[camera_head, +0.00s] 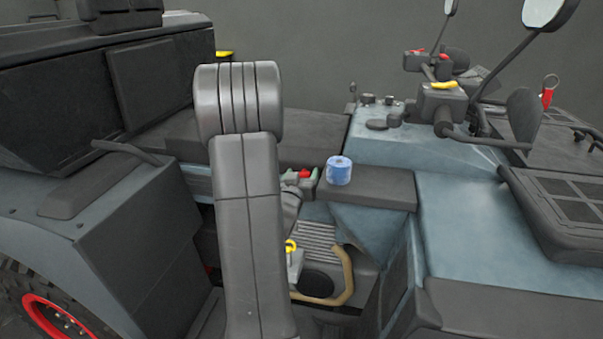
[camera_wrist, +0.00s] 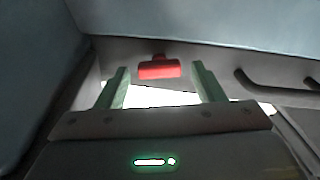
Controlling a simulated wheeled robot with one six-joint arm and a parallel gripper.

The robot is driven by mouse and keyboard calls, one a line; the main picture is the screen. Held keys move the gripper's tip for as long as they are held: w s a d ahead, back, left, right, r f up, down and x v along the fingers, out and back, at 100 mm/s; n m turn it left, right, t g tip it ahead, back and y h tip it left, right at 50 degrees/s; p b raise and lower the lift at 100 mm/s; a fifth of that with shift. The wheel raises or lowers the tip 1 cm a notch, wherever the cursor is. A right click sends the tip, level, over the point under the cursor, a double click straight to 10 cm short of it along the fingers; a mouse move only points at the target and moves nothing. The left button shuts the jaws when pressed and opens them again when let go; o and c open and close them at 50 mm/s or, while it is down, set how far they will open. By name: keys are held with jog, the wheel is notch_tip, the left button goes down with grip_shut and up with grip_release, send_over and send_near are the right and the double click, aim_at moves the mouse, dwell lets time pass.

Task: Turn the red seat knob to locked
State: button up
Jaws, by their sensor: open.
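The red seat knob (camera_wrist: 159,69) shows in the wrist view as a red bar lying about level in the picture, with a short dark red stub above it, against a grey panel. My gripper (camera_wrist: 160,78) is open, with one green finger on each side of the knob. The knob appears between or just beyond the fingertips, with a gap on both sides; I cannot tell how deep it sits. In the head view my arm hides much of this area; the red knob (camera_head: 305,173) shows small beside the green fingers of my gripper (camera_head: 303,179).
A tan curved bar (camera_head: 347,280) and a yellow part (camera_head: 290,246) are below. Handlebars (camera_head: 440,105) with a yellow lever rise at upper right. A dark bar (camera_wrist: 270,88) lies right in the wrist view.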

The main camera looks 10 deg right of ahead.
grip_shut()
jog(key=shift+a+n, duration=0.1)
jog(key=shift+n, duration=2.1)
grip_release()
jog(key=v, duration=1.4)
